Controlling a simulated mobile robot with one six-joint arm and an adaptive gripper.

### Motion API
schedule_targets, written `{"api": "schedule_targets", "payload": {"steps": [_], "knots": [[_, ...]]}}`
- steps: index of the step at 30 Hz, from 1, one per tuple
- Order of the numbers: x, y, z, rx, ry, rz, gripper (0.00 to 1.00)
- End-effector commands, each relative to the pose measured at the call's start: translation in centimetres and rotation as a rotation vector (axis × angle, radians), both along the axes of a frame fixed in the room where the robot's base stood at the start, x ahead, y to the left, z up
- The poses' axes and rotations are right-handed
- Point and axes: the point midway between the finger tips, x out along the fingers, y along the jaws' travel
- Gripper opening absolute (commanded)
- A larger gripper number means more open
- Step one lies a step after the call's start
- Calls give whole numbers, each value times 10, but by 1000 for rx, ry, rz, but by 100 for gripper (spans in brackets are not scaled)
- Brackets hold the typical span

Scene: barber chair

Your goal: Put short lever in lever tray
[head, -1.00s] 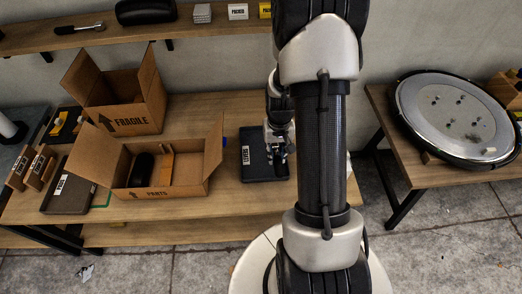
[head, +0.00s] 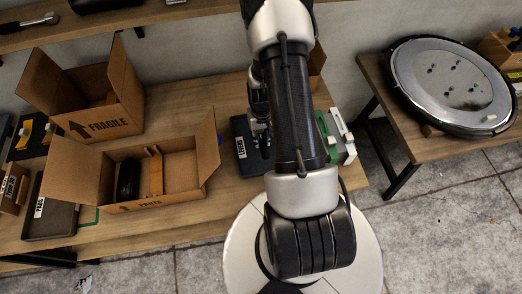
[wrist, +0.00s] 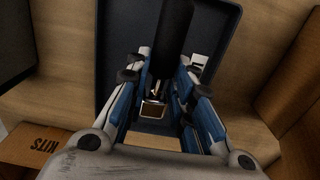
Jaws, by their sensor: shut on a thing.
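The lever tray (head: 240,148) is a dark, shallow tray labelled LEVERS on the wooden table, partly behind my arm in the head view. It also fills the upper middle of the wrist view (wrist: 113,45). My gripper (wrist: 160,78), with blue-sided fingers, is shut on the short lever (wrist: 172,40). The lever has a black grip and a small metal part lower down between the fingers. In the wrist view the lever lies over the tray's floor; I cannot tell if it touches it. In the head view my gripper (head: 262,138) is at the tray's right part, and the lever is hard to make out.
An open PARTS carton (head: 180,172) stands left of the tray, with a FRAGILE carton (head: 105,125) behind it. Green and white pieces (head: 335,135) stand right of my arm. A round metal disc (head: 452,85) lies on the right-hand table.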

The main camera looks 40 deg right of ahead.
Motion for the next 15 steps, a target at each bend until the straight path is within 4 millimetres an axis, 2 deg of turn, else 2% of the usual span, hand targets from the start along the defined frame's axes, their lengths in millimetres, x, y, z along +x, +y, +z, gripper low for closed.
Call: {"api": "schedule_targets", "payload": {"steps": [1,4,13,15], "knots": [[-1,1,-16,3,4,0,0],[0,0,-35,1,2,0,0],[0,0,-59,0,0,0,0],[-1,1,-70,2,3,0,0]]}}
